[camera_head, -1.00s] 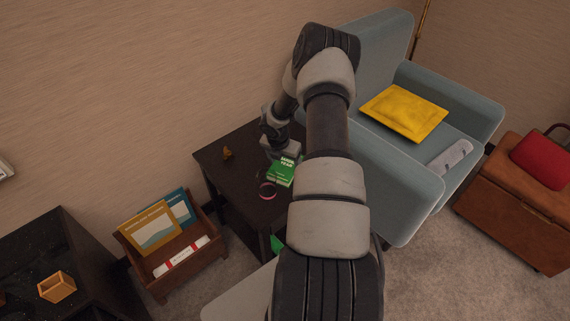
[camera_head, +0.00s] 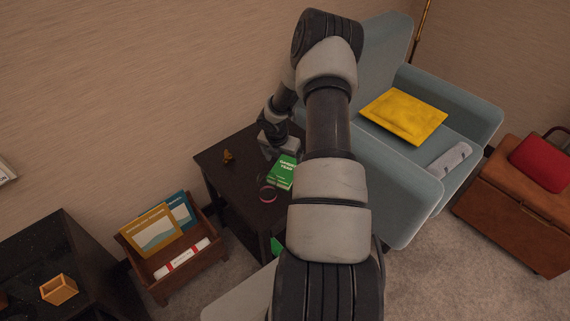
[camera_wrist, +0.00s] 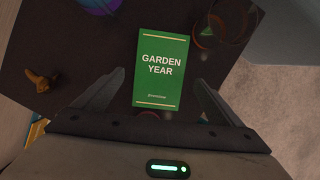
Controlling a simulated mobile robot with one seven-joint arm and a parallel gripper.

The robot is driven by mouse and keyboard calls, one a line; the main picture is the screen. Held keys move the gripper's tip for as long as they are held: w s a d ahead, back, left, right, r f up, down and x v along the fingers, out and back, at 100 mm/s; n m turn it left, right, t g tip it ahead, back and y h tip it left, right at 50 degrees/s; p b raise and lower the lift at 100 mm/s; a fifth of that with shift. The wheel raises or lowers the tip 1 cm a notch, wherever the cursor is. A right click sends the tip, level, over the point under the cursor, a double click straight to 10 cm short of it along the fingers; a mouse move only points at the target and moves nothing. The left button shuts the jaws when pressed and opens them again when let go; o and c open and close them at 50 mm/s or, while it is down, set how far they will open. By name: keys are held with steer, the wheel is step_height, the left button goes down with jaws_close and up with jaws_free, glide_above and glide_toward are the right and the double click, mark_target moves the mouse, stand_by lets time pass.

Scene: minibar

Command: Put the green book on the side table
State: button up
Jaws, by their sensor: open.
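The green book (camera_head: 281,172), titled "Garden Year", lies face up on the dark side table (camera_head: 222,181). In the wrist view, the green book (camera_wrist: 161,88) appears flat and nearly upright in the picture, with the dark tabletop (camera_wrist: 75,65) around it. My gripper (camera_head: 281,151) is at the book's far end in the head view. In the wrist view, my gripper (camera_wrist: 158,88) is open, one finger to each side of the book with gaps between. I see no finger touching the book. Part of the table is hidden behind my arm.
A small brown figurine (camera_head: 228,156) and a dark ring with a pink edge (camera_head: 267,193) are on the table. A wooden rack (camera_head: 170,286) with magazines stands left.

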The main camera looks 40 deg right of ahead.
mark_target(281, 175)
steer(key=p+v, duration=0.1)
steer(key=v, duration=0.7)
